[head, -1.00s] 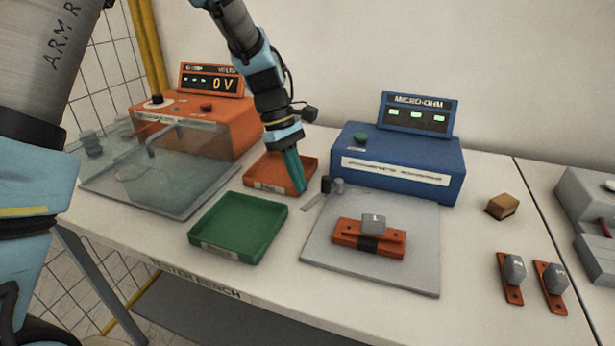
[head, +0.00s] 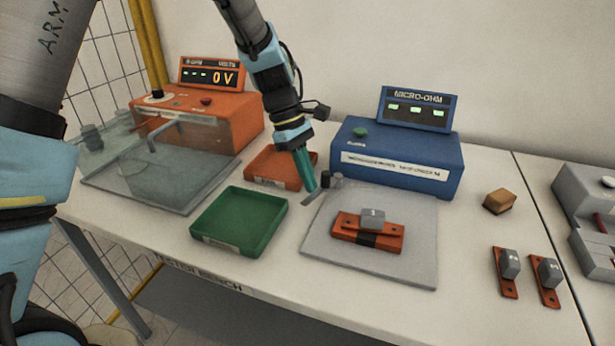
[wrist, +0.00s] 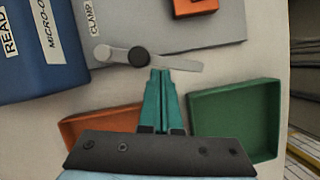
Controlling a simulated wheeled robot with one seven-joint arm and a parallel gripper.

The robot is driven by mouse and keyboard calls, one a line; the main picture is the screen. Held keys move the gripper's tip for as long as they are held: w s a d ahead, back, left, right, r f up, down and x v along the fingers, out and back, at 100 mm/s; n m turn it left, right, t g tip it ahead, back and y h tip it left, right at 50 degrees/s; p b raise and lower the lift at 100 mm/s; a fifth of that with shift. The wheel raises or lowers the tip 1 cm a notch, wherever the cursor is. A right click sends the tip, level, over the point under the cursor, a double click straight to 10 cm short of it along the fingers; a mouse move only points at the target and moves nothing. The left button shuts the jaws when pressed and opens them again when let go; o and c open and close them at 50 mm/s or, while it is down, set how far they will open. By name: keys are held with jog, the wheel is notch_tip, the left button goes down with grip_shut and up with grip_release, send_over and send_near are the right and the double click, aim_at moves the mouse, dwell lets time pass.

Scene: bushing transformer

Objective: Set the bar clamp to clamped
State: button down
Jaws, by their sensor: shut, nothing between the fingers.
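The bar clamp is a flat grey lever (wrist: 183,64) with a dark round knob (wrist: 139,57), at the edge of the grey plate in the wrist view, beside a label reading CLAMP (wrist: 91,18). In the head view the lever (head: 311,200) sticks out past the plate's back left corner, towards the green tray. My gripper (head: 312,188) has teal fingers, pointing down and shut with nothing between them. In the wrist view the fingertips (wrist: 160,72) are right beside the lever, on its tray side. I cannot tell whether they touch it.
The grey plate (head: 420,265) carries an orange bar with a grey block (head: 373,218). A blue micro-ohm meter (head: 400,160) stands behind it. A green tray (head: 240,222) and an orange tray (head: 270,165) lie to the left. Orange parts (head: 504,272) and a brown block (head: 500,201) lie right.

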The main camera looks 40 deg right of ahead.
aim_at(312, 196)
jog(key=shift+s+n, duration=0.25)
jog(key=shift+n, duration=0.05)
jog(key=shift+s+r+n+t+h+p, duration=0.1)
jog(key=shift+s+n+t+h+p, duration=0.35)
jog(key=shift+s+n, duration=0.85)
jog(key=shift+s+d+n+t+h+p, duration=0.1)
jog(key=shift+s+d+n+h+p, duration=0.15)
jog(key=shift+n, duration=0.45)
jog(key=shift+s+d+n+t+h+p, duration=0.15)
jog(key=shift+s+n+h+p, duration=0.2)
jog(key=shift+n, duration=0.35)
jog(key=shift+s+d+n+t+h+p, duration=0.15)
jog(key=shift+s+n+p, duration=0.15)
jog(key=shift+n, duration=0.4)
jog(key=shift+w+a, duration=0.15)
jog(key=shift+w, duration=0.05)
jog(key=w+a, duration=0.1)
jog(key=w+a+r, duration=0.1)
jog(key=a, duration=0.1)
jog(key=shift+w+a, duration=0.15)
jog(key=shift+w, duration=0.05)
jog(key=b+v, duration=0.1)
jog(key=v, duration=0.7)
jog(key=shift+r, duration=0.35)
jog(key=shift+w, duration=0.1)
